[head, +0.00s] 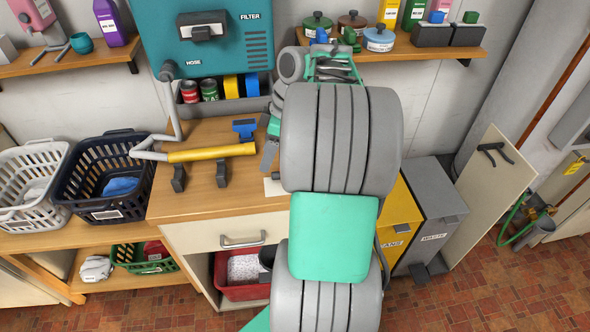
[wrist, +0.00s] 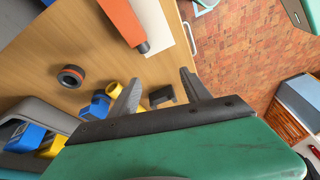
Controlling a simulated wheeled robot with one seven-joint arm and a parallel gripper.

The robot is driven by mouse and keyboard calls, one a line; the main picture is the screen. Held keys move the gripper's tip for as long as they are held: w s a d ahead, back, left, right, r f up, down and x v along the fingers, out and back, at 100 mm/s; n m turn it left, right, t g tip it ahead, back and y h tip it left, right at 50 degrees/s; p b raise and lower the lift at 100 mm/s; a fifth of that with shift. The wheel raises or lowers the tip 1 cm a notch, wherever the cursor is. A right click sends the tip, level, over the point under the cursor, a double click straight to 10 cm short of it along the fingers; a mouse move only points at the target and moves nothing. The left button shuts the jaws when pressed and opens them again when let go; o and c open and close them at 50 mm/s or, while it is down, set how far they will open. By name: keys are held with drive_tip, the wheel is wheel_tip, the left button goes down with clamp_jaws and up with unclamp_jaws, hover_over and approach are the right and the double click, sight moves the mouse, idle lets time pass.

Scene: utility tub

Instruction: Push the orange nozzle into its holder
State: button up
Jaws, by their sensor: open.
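The orange nozzle (wrist: 122,18) shows at the top of the wrist view, with a dark grey end, over the wooden counter beside a white sheet. My gripper (wrist: 160,82) is open and empty, its two grey fingers apart from the nozzle. A dark ring with an orange band (wrist: 72,76) sits on the counter left of the fingers; it may be the holder, but I cannot tell for sure. The nozzle is not inside this ring. In the head view my arm hides the nozzle, the ring and most of my gripper.
The teal machine (head: 207,45) stands behind. A dark basket (head: 110,207) is at left, bins (head: 433,200) at right.

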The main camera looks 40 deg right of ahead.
drive_tip(key=s+d+n, duration=0.1)
drive_tip(key=d, duration=0.2)
drive_tip(key=s+d+f, duration=0.1)
drive_tip(key=s+d, duration=0.1)
drive_tip(key=d, duration=0.1)
drive_tip(key=s+d+f+n, duration=0.1)
drive_tip(key=d, duration=0.2)
drive_tip(key=shift+s+n+y, duration=0.25)
drive_tip(key=shift+n+y, duration=0.05)
drive_tip(key=shift+y, duration=0.1)
drive_tip(key=x, duration=0.7)
drive_tip(key=shift+w+b, duration=0.2)
drive_tip(key=shift+b, duration=0.1)
drive_tip(key=shift+c, duration=0.6)
clamp_jaws()
